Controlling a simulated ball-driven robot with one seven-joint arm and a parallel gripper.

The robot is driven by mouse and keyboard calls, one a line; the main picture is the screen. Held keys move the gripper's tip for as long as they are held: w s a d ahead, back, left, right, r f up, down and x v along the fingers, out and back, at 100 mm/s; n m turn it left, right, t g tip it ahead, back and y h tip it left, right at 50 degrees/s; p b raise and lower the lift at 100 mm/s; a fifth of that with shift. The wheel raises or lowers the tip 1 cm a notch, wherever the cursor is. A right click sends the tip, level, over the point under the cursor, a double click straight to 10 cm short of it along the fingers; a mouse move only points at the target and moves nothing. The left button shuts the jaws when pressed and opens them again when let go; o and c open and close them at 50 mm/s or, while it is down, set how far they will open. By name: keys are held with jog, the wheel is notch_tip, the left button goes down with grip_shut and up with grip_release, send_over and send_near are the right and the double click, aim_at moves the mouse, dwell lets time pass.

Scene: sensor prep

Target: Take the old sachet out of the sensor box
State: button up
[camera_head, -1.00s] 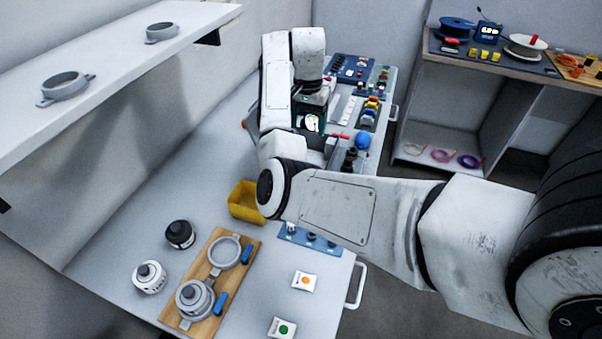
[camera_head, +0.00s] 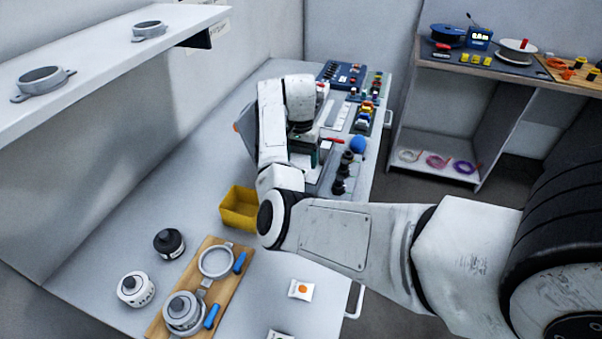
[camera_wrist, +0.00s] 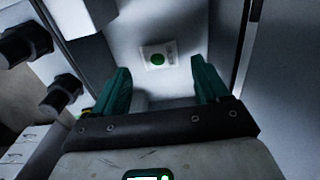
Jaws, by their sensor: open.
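A white sachet with a green dot (camera_wrist: 157,57) lies inside the grey sensor box, against its pale inner surface, in the wrist view. The sensor box (camera_wrist: 226,45) has black round fittings on its outer left side. In the head view the box (camera_head: 322,182) is largely hidden by my arm. My gripper (camera_wrist: 160,72) is open, its teal fingers pointing into the box on either side of the sachet's near end. Nothing is between the fingers, and a gap to the sachet seems to remain. In the head view my gripper is mostly hidden.
An orange-dot sachet (camera_head: 301,289) lies on the bench, with another sachet (camera_head: 279,335) cut off at the frame's bottom. A yellow bin (camera_head: 239,208) stands left of my arm. A wooden board (camera_head: 228,284) holds ring-shaped parts. A blue ball (camera_head: 357,145) is beyond the box.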

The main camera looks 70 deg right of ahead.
aim_at(301, 172)
notch_tip(301, 172, down, 4)
jog(key=shift+f, duration=0.15)
jog(key=c, duration=1.1)
